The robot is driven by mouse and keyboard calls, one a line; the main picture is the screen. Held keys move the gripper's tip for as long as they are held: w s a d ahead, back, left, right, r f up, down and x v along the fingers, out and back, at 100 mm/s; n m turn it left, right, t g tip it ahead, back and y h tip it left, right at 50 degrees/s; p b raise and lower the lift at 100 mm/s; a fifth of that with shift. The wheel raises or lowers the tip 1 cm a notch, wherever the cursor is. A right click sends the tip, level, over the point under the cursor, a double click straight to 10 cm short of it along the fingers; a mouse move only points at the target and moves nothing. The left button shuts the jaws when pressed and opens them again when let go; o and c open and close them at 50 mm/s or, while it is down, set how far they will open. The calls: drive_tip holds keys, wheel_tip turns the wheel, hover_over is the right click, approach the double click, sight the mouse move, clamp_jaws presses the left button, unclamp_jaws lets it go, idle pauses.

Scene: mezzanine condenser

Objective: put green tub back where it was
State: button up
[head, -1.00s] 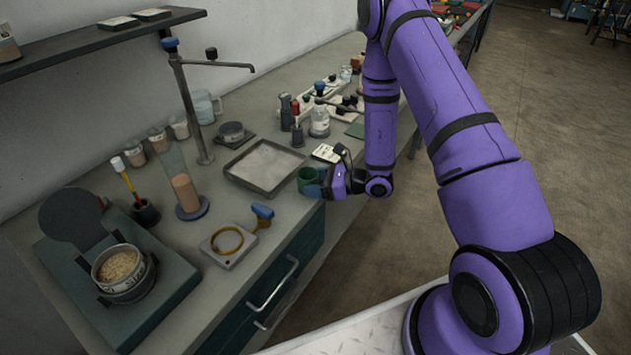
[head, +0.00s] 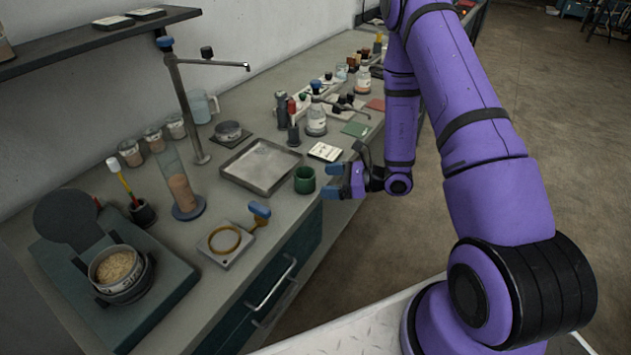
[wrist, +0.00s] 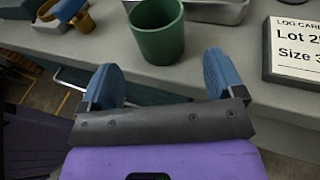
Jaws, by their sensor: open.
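The green tub (head: 305,180) stands upright on the grey bench near its front edge, just right of the metal tray's front corner. It also shows in the wrist view (wrist: 157,32), just beyond my fingertips, and looks empty. My gripper (head: 333,182) is open and empty, its blue fingers pointing at the tub from the right. In the wrist view my gripper (wrist: 165,75) has its two fingers spread apart, with a gap between them and the tub.
A metal tray (head: 232,170) lies left of the tub. A log card (head: 325,152) lies behind it. Bottles stand farther back.

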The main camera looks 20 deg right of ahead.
drive_tip(key=v, duration=0.6)
drive_tip(key=s+a+r+n+g, duration=0.2)
drive_tip(key=r+n+g, duration=0.15)
drive_tip(key=r, duration=0.35)
drive_tip(key=s+a+r+n+g+h, duration=0.1)
drive_tip(key=s+a+r+n+g, duration=0.2)
drive_tip(key=r+n, duration=0.3)
drive_tip(key=s+a+r+n+g, duration=0.2)
drive_tip(key=r+n+g, duration=0.15)
drive_tip(key=r, duration=0.45)
drive_tip(key=s+d+r+n+t+h, duration=0.2)
drive_tip(key=s+r+n+h, duration=0.3)
drive_tip(key=s+r, duration=0.3)
drive_tip(key=s+d+r+n+t+h, duration=0.1)
drive_tip(key=s+r+n+t+h, duration=0.4)
drive_tip(key=s+r+n+h, duration=0.1)
drive_tip(key=shift+s+d+r+h, duration=0.35)
drive_tip(key=shift+s+r+h, duration=0.25)
drive_tip(key=shift+s+r, duration=0.95)
drive_tip(key=shift+w+r, duration=0.15)
drive_tip(key=shift+w, duration=0.05)
